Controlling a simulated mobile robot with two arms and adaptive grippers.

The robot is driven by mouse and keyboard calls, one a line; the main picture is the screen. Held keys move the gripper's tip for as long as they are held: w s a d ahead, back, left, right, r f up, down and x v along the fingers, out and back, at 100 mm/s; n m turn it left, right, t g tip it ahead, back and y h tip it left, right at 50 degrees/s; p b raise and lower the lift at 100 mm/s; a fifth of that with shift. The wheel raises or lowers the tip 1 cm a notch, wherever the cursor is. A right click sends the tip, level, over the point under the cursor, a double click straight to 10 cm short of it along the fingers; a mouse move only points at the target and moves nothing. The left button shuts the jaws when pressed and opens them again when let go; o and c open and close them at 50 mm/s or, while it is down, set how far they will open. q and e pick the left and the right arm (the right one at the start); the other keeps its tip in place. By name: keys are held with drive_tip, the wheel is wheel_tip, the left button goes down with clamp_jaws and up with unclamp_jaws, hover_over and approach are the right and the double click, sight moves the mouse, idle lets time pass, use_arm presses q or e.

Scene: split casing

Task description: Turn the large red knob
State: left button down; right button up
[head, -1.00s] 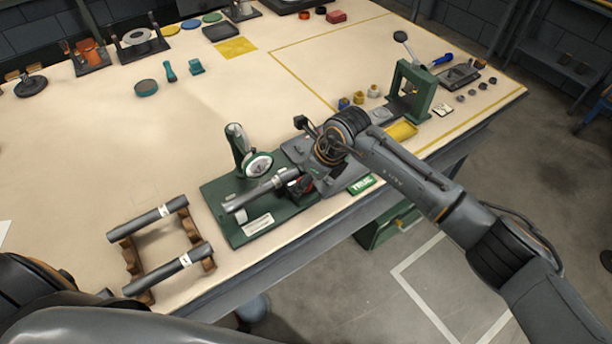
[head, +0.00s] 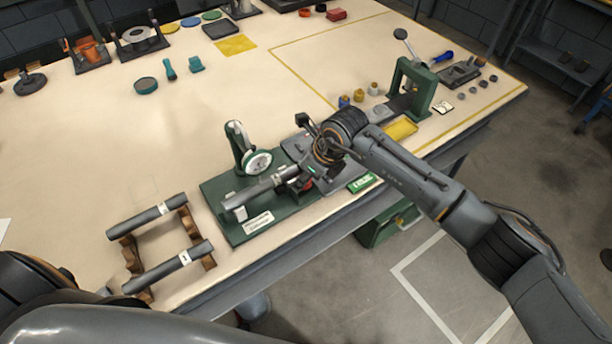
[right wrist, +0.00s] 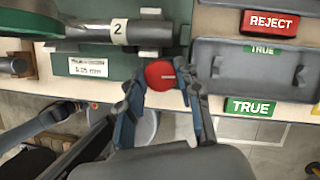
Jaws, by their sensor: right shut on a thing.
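The round red knob (right wrist: 159,74) with a pale mark line sits at the front of a green gauge fixture (head: 215,190). My right gripper (right wrist: 160,88) is shut on the knob, one finger on each side of it in the right wrist view. In the head view my right gripper (head: 306,178) hides most of the knob. A grey cylinder labelled 2 (right wrist: 90,32) lies on the fixture beside the knob, below a dial gauge (head: 258,162). My left gripper is out of view; only parts of my left arm show at the lower left.
A grey tray with a green TRUE sign (right wrist: 253,106) and a red REJECT sign (right wrist: 270,22) are right of the fixture. A wooden rack (head: 132,262) with grey cylinders stands left. A green press (head: 420,90) stands farther right. The table's front edge is close.

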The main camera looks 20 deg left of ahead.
drive_tip(key=m+b, duration=0.1)
drive_tip(key=m, duration=0.1)
drive_tip(key=m+t+b, duration=0.1)
drive_tip(key=shift+a+f+m+h, duration=0.1)
drive_tip(key=shift+f+m+h, duration=0.05)
drive_tip(key=shift+m+h, duration=0.2)
drive_tip(key=m+t+b, duration=0.1)
drive_tip(key=m+b, duration=0.1)
drive_tip(key=m, duration=0.1)
drive_tip(key=shift+s+h, duration=0.1)
drive_tip(key=shift+h, duration=0.25)
drive_tip(key=shift+m+t+b, duration=0.3)
drive_tip(key=shift+m+b, duration=0.35)
drive_tip(key=shift+b, duration=0.1)
drive_tip(key=o, duration=1.1)
drive_tip(key=shift+o, duration=0.2)
drive_tip(key=shift+r, duration=0.2)
drive_tip(key=v, duration=1.2)
drive_tip(key=shift+a, duration=0.2)
